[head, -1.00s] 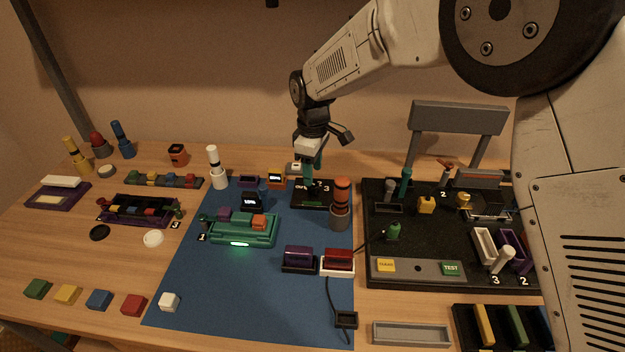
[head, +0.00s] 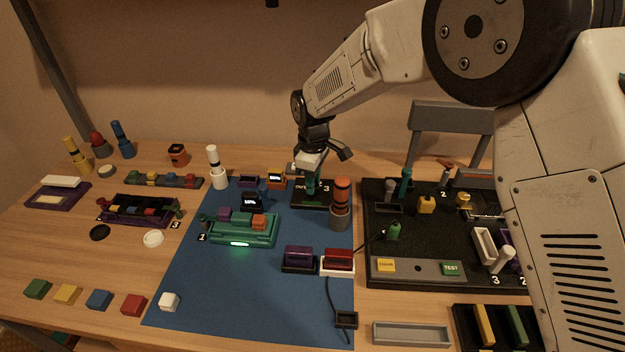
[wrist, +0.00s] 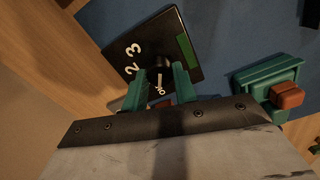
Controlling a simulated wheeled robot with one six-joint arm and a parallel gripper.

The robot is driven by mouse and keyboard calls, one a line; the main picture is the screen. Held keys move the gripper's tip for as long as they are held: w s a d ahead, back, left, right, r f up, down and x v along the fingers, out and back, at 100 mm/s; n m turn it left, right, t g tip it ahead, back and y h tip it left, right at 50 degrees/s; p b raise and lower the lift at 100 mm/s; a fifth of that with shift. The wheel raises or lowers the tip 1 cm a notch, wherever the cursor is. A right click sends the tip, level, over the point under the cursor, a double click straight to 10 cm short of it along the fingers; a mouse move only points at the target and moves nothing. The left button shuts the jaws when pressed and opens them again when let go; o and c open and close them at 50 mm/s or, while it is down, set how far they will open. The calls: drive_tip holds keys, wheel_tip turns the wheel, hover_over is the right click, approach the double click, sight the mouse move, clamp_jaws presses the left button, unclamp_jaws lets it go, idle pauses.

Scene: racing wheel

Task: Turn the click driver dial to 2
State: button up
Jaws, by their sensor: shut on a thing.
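The click driver is a black square plate (head: 328,207) at the back of the blue mat in the head view. In the wrist view the plate (wrist: 204,70) carries white numerals 2 and 3, a green strip and a pale marking between the fingers. Its dark dial (wrist: 161,63) stands at the fingertips and is partly hidden. My gripper (head: 313,191), with green fingers, points down onto the plate. In the wrist view my gripper (wrist: 160,76) is shut on the dial, one finger on each side. I cannot tell which number the dial points to.
An orange and grey cylinder (head: 341,200) stands close to the plate's right. A green block holder (head: 243,232) is in front to the left, and small display boxes (head: 276,178) stand left of the plate. A black board (head: 410,250) with fixtures lies right.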

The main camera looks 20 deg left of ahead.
drive_tip(key=shift+m, duration=0.3)
drive_tip(key=m, duration=0.3)
drive_tip(key=shift+m, duration=0.3)
drive_tip(key=m, duration=0.3)
drive_tip(key=shift+m, duration=0.3)
drive_tip(key=m, duration=0.4)
drive_tip(key=shift+m, duration=1.9)
drive_tip(key=o, duration=1)
